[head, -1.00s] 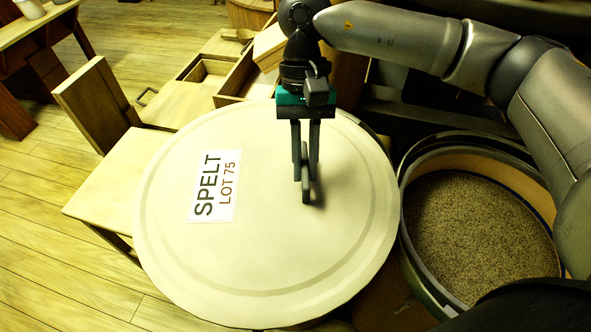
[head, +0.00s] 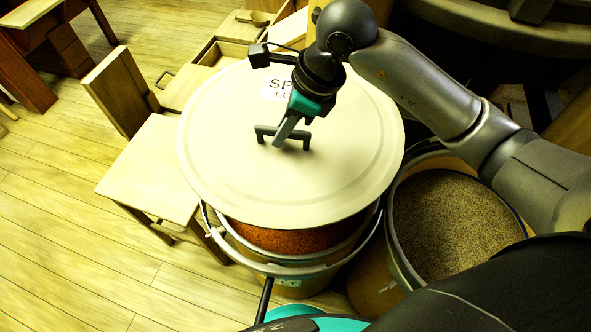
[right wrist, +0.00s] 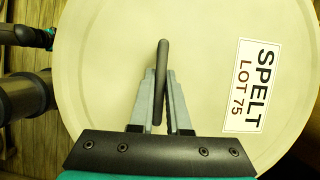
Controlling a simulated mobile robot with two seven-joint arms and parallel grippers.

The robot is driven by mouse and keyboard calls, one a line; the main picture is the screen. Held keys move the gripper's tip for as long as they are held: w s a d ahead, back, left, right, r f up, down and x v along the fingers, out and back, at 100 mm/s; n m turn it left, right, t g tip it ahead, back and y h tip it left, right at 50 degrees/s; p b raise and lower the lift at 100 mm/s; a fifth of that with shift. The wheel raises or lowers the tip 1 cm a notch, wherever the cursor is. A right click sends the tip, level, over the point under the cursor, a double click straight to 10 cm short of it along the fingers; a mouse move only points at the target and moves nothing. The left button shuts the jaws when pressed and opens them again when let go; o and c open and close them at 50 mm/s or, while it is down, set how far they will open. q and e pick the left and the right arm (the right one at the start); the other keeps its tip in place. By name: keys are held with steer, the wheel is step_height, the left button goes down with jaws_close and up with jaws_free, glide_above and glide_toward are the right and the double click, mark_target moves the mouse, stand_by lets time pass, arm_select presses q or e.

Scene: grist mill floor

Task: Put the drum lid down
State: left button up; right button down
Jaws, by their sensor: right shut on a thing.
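The drum lid (head: 340,190) is a large round cream disc with a "SPELT LOT 75" label, partly covered in the head view and plain in the right wrist view (right wrist: 250,85). My right gripper (head: 292,135) is shut on the lid's dark bar handle (right wrist: 161,80), near the lid's middle. The lid is over a drum (head: 290,268) of orange-red grain. Grain shows below the lid's front edge, so the lid is above the rim there; its far side is hidden. A dark and teal part at the right wrist view's left edge may be my left gripper; its jaws cannot be made out.
An open drum (head: 395,225) of speckled grain stands close on the right. A wooden chair (head: 150,170) is on the left. Behind it is an open wooden drawer or box (head: 225,52). Plank floor (head: 90,250) is clear at the front left.

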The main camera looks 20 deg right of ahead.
steer(key=shift+w+d+r+m+t, duration=0.15)
steer(key=shift+r+m+t, duration=0.2)
steer(key=shift+m, duration=0.35)
arm_select(q)
step_height(320, 180, down, 4)
steer(key=b, duration=0.3)
steer(key=shift+s+a+r+b, duration=0.15)
steer(key=shift+b, duration=0.25)
arm_select(e)
step_height(320, 180, down, 20)
arm_select(q)
steer(key=shift+a, duration=0.1)
arm_select(e)
steer(key=shift+w, duration=0.1)
steer(key=shift+f, duration=0.1)
steer(key=c, duration=0.9)
jaws_free()
steer(key=shift+f, duration=0.1)
arm_select(q)
steer(key=shift+w+a, duration=0.25)
steer(key=shift+a, duration=0.15)
